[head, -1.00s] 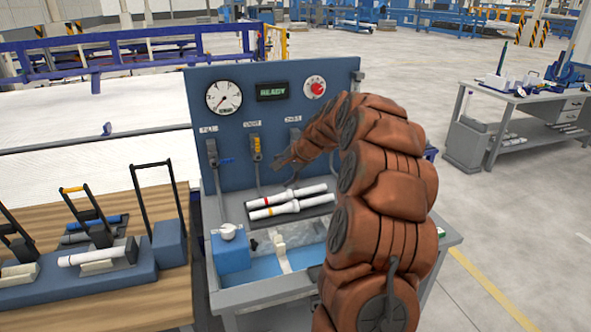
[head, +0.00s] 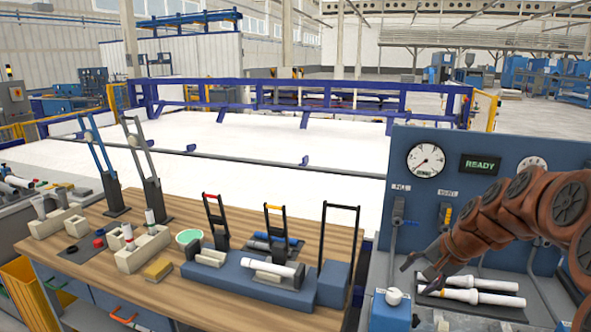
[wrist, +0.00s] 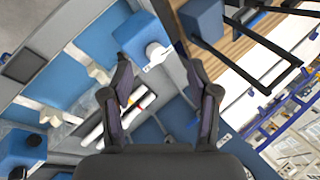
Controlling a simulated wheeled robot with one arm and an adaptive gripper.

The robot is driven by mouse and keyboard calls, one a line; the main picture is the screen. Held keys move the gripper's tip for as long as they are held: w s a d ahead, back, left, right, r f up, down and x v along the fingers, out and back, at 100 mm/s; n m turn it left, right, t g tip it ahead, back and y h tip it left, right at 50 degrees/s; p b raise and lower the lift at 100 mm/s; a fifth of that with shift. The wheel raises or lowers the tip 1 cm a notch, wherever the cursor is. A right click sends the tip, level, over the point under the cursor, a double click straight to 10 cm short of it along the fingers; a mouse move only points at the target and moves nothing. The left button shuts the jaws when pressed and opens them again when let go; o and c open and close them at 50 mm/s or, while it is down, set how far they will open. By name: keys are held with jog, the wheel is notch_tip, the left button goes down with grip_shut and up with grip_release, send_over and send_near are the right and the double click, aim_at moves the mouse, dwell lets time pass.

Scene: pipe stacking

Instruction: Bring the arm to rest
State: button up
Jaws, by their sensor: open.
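My gripper (head: 424,279) is at the right of the head view, at the end of my brown segmented arm, in front of the blue gauge panel. In the wrist view my gripper (wrist: 163,88) shows two dark fingers spread apart with nothing between them. Two white pipes (head: 474,297) lie on the test bench beyond and below it in the head view. In the wrist view the white pipes (wrist: 122,118) show partly behind the left finger.
The blue panel (head: 462,215) reads READY. A blue box with a white knob (head: 390,312) stands near my gripper. To the left, a wooden table (head: 172,283) carries a blue rack (head: 245,280) with upright levers and a white pipe (head: 277,267).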

jog(key=s+a+n+g, duration=0.2)
jog(key=s+a+n, duration=0.1)
jog(key=s+a, duration=0.55)
jog(key=s+a+f+n+g+h, duration=0.1)
jog(key=s+f+n+g, duration=0.1)
jog(key=s, duration=1.2)
jog(key=s+a+f+n+g+h, duration=0.1)
jog(key=s+n, duration=0.3)
jog(key=s, duration=0.9)
jog(key=shift+s+f+g+h, duration=0.4)
jog(key=shift+f+g+h, duration=0.3)
jog(key=shift+h, duration=0.1)
